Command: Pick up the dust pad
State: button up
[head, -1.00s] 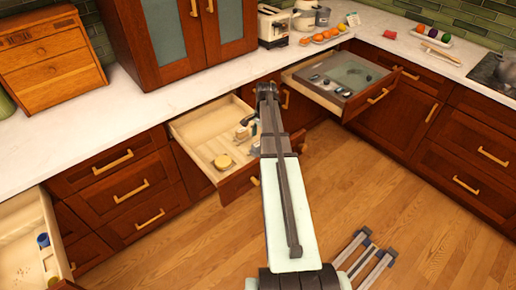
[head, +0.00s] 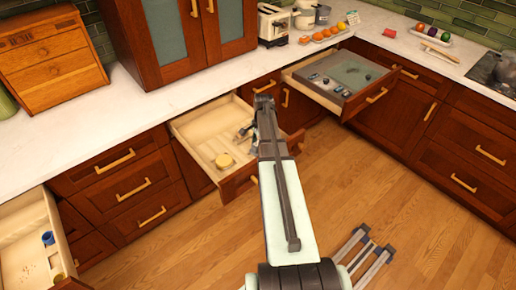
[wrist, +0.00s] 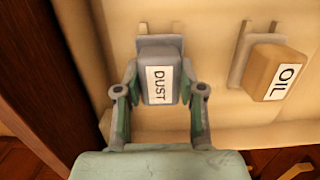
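The dust pad is a small grey block with a white DUST label (wrist: 159,85), inside a pale open drawer in the wrist view. My gripper (wrist: 160,66) straddles it, one finger on each side. A thin gap shows at its left side; contact at the right cannot be told. In the head view my gripper (head: 245,131) reaches down into the middle open drawer (head: 196,127). The dust pad cannot be made out there.
A tan block labelled OIL (wrist: 276,73) sits to the right in the drawer, beside a grey bracket. Another open drawer (head: 346,78) stands at the right, and one (head: 30,250) at the lower left.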

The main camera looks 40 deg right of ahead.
jog(key=shift+r, duration=0.1)
dwell(0.3)
notch_tip(320, 180, up, 20)
jog(key=b, duration=0.5)
